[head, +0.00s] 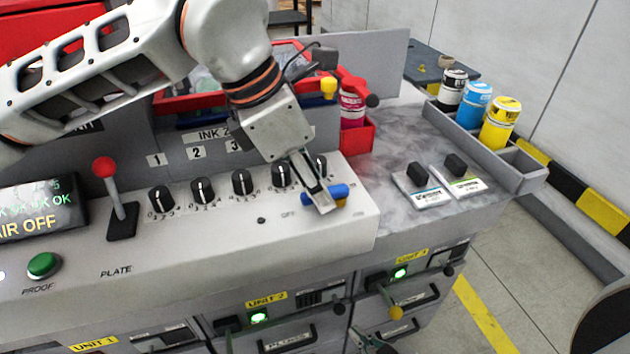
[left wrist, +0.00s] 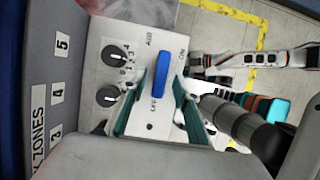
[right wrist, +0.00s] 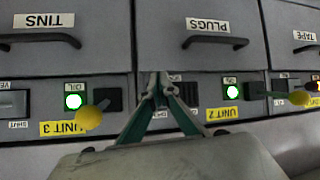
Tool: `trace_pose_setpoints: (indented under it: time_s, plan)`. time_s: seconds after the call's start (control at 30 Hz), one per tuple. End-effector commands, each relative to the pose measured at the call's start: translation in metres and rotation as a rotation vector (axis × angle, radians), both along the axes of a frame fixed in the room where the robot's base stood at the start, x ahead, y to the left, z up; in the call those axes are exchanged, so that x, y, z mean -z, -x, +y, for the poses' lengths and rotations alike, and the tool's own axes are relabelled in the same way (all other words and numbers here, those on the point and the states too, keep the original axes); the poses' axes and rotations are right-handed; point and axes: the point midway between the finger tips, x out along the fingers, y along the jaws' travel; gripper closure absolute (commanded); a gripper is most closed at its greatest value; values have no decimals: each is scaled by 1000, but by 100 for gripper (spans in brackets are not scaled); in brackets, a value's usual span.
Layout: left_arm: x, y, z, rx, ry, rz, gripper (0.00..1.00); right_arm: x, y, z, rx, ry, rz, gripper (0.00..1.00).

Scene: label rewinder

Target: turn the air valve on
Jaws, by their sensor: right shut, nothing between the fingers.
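The air valve's blue handle (head: 340,190) sits at the right end of the sloped panel. In the left wrist view the handle (left wrist: 161,75) lies lengthwise with one end towards the OFF label; the ON label is off to the right. My left gripper (head: 322,208) is at the handle. Its fingers (left wrist: 164,80) are apart, one on each side of the handle; whether they touch it I cannot tell. The display (head: 38,210) reads AIR OFF. My right gripper (right wrist: 160,82) is shut and empty in front of the drawer fronts.
Several black knobs (head: 242,183) line the panel beside the valve, with a red-topped lever (head: 105,168) further left. Ink bottles (head: 500,122) stand in a grey tray at the right. Yellow-knobbed levers (right wrist: 90,117) stick out near my right gripper.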

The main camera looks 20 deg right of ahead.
Motion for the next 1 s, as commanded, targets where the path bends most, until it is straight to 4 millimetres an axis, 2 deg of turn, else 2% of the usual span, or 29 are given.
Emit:
trace_pose_setpoints:
  time_s: [0.07, 0.1, 0.2, 0.67, 1.0]
  plan:
    - [0, 0, 0, 0, 0, 0, 69, 0, 0, 0, 0, 0, 0, 100]
    - [0, 0, 0, 0, 0, 0, 75, 0, 0, 0, 0, 0, 1, 100]
    - [0, 0, 0, 1, 0, 1, 100, 2, 1, 0, 0, 1, 3, 100]
    - [1, 2, 0, -51, 1, -1, 100, 14, 4, -1, 0, 3, 14, 100]
    - [3, 12, -2, -294, 0, -4, 100, 41, 11, -1, 0, 2, 31, 100]
